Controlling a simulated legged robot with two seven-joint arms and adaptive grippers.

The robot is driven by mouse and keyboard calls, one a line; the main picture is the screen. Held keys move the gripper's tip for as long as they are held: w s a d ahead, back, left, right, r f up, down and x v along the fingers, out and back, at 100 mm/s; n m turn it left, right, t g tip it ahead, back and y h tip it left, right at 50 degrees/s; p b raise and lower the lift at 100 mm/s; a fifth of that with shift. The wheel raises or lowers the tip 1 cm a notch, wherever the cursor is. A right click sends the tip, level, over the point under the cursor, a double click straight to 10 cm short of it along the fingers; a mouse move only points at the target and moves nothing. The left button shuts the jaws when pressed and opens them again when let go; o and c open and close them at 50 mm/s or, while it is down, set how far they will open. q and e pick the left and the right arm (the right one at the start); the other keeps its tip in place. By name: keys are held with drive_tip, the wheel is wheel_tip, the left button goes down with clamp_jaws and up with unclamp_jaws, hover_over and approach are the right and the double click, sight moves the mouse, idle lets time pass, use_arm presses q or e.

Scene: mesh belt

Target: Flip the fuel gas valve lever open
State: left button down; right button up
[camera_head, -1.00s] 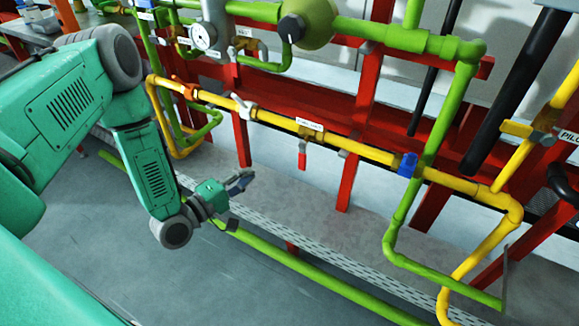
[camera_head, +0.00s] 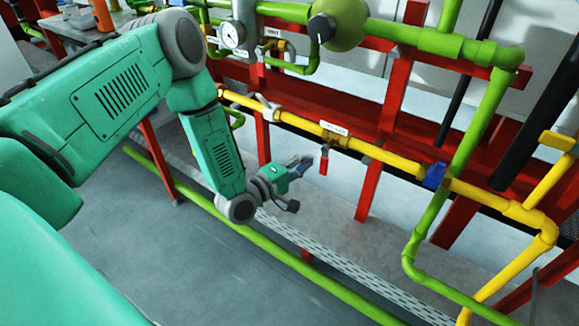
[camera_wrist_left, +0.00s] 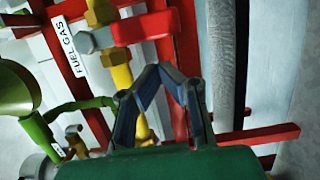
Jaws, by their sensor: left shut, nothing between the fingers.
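The fuel gas valve (camera_head: 343,142) sits on the yellow pipe below a white label (camera_head: 334,128). Its red lever (camera_head: 323,164) hangs down, across the pipe's line. In the wrist view the label (camera_wrist_left: 82,46) reads FUEL GAS, and the red lever (camera_wrist_left: 146,27) is beyond my fingertips, at the top. My left gripper (camera_head: 304,162) is shut and empty, just left of the lever in the head view. In the wrist view its fingertips (camera_wrist_left: 161,70) come together below the lever in the picture, with a visible gap. My right gripper is not in view.
Red frame posts (camera_head: 368,190) stand behind. A green pipe (camera_head: 340,285) runs low along the floor.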

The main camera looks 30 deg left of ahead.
use_arm(q)
drive_tip(key=shift+d, duration=0.9)
